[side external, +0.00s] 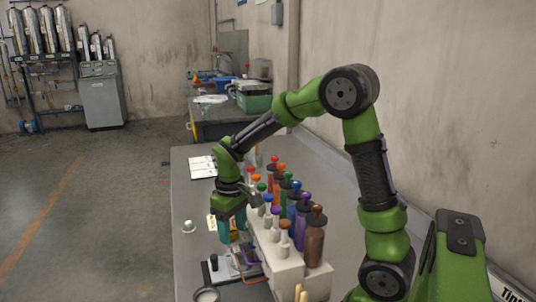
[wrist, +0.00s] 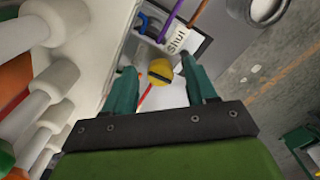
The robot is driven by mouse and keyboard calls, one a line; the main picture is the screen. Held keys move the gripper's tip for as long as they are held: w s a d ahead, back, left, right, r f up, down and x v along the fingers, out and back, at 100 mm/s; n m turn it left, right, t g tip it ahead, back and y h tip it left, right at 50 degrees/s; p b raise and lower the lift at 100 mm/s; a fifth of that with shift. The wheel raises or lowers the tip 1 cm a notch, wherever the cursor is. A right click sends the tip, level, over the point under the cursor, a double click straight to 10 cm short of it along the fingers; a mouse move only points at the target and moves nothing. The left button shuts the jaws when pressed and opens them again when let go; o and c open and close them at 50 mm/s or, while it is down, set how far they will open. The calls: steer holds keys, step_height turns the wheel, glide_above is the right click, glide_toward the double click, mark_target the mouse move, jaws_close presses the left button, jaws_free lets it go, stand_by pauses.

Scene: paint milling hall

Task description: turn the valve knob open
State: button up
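The yellow valve knob (wrist: 160,72) shows in the wrist view just past my fingertips, roughly between them. A thin red line runs below it, and a white label reading "Shut" (wrist: 178,38) lies beyond it. My gripper (wrist: 162,66) is open, with one teal finger on each side of the knob; I cannot tell whether either touches it. In the side external view my gripper (side external: 231,240) points down over a small valve fixture (side external: 222,272) on the bench, beside the bottle rack. The fingers largely hide the knob there.
A white stepped rack (side external: 285,265) with several coloured stoppered bottles stands close on the right of my gripper. Purple and orange tubes (wrist: 175,18) run near the label. A small glass piece (side external: 188,227) and a round dish (side external: 206,294) lie on the grey bench (side external: 190,170).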

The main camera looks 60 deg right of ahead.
mark_target(233, 231)
steer(key=shift+r, duration=0.1)
step_height(233, 231, up, 17)
steer(key=shift+f, duration=0.2)
stand_by(0.3)
